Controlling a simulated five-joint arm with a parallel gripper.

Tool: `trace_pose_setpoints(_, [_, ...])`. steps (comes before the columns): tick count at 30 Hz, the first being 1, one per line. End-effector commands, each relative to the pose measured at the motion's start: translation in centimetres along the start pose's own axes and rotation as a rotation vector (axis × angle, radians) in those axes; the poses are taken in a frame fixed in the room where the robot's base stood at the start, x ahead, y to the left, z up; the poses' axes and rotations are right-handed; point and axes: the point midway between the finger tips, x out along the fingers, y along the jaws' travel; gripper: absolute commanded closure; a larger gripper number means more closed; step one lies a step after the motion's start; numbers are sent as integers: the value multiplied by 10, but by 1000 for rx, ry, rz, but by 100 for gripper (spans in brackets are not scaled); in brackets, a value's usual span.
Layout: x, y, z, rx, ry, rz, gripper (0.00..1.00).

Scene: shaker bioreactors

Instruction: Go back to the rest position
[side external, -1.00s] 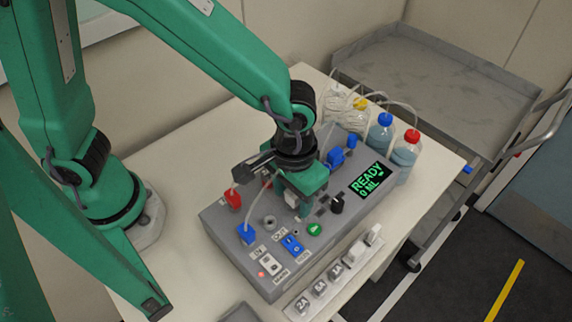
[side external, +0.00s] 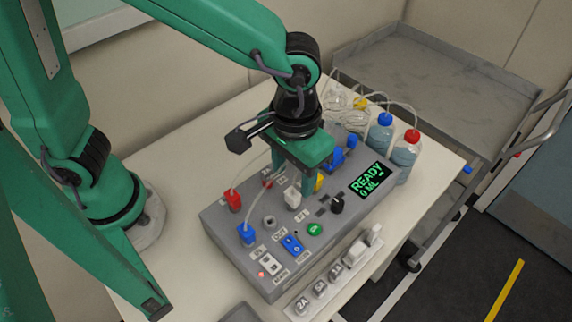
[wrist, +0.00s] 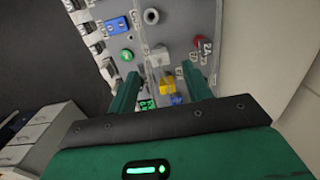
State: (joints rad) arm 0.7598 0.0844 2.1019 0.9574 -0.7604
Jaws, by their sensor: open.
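My gripper (side external: 300,178) is above the middle of the grey control box (side external: 222,232), pointing down. In the wrist view its two green fingers (wrist: 160,88) are spread apart, with nothing held between them. A white block-shaped part (side external: 292,197) stands on the box beside the fingers. A yellow part (side external: 319,183) shows just behind a finger, and also appears between the fingers in the wrist view (wrist: 167,83). The fingers look clear of these parts, though exact height is hard to tell.
The box has a red connector (side external: 233,200), a blue connector (side external: 246,234), a green button (side external: 315,229) and a lit display (side external: 368,178) reading READY 0 ML. Several tubed bottles (side external: 405,150) stand behind it. A grey cart (side external: 430,65) is at the back right.

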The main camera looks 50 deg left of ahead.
Motion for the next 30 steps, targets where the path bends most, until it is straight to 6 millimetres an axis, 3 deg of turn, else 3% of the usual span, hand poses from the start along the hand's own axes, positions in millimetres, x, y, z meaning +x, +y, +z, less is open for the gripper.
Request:
trace_pose_setpoints(6, [-12,0,0,0,0,0,50])
trace_pose_setpoints(20, [-15,-6,-2,-2,7,6,50])
trace_pose_setpoints(26, [-30,-31,-9,-6,43,35,50])
trace_pose_setpoints(30, [-45,-61,-15,-9,91,62,50])
